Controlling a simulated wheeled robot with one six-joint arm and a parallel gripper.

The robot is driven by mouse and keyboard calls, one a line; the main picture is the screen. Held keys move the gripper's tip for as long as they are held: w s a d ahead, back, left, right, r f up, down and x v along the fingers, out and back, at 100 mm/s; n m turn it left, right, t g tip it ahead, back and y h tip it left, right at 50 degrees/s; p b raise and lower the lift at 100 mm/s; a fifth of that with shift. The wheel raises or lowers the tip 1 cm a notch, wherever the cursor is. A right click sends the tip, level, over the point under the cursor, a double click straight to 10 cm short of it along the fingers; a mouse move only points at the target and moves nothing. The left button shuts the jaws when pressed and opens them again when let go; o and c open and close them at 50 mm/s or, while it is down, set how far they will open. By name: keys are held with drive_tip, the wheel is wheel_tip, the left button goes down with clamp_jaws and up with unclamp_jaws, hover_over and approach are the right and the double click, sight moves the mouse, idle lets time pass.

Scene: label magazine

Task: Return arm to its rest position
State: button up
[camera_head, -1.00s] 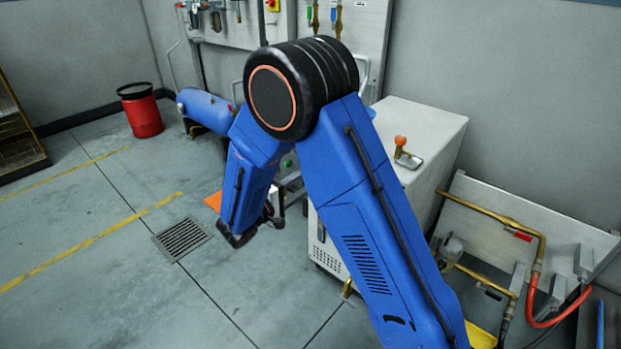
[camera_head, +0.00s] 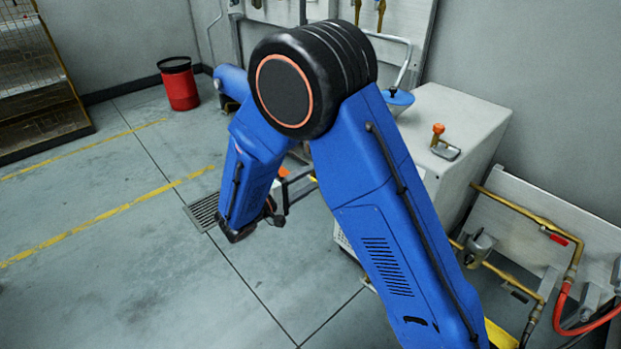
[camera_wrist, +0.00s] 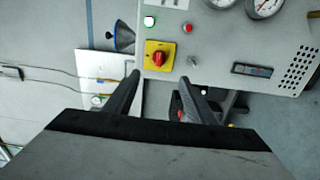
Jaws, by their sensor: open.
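My gripper (camera_wrist: 160,82) shows in the wrist view with its two dark fingers apart and nothing between them. Beyond the fingers is a grey panel (camera_wrist: 215,40) with a red rotary switch on a yellow plate (camera_wrist: 158,56), a green button, a red button and two round gauges. I cannot tell the distance from the fingers to the panel. In the head view my blue arm is bent, with its elbow high and its forearm pointing down. The gripper's fingers are not clear there.
A white cabinet (camera_head: 440,120) with an orange-knobbed lever (camera_head: 437,135) stands right of my arm. Brass pipes (camera_head: 520,217) and a red hose (camera_head: 585,328) are at the right. A red bin (camera_head: 180,88) and a shelf cage (camera_head: 35,85) stand at the left. The left floor is clear.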

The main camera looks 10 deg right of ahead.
drive_tip(key=s+d+r+m+g+y, duration=0.2)
drive_tip(key=s+d+r+g, duration=0.25)
drive_tip(key=s+d, duration=0.4)
drive_tip(key=s+d+r+m+g+y, duration=0.25)
drive_tip(key=s+d+g, duration=0.25)
drive_tip(key=d, duration=0.7)
drive_tip(key=s+r+m+t+y, duration=0.1)
drive_tip(key=s+r+t+y, duration=0.1)
drive_tip(key=s+y, duration=0.3)
drive_tip(key=s+d+r+m+t+y, duration=0.1)
drive_tip(key=s+y, duration=0.4)
drive_tip(key=s, duration=0.8)
drive_tip(key=shift+s+d+r+t, duration=0.15)
drive_tip(key=shift+s+r+t, duration=0.2)
drive_tip(key=shift+r, duration=0.55)
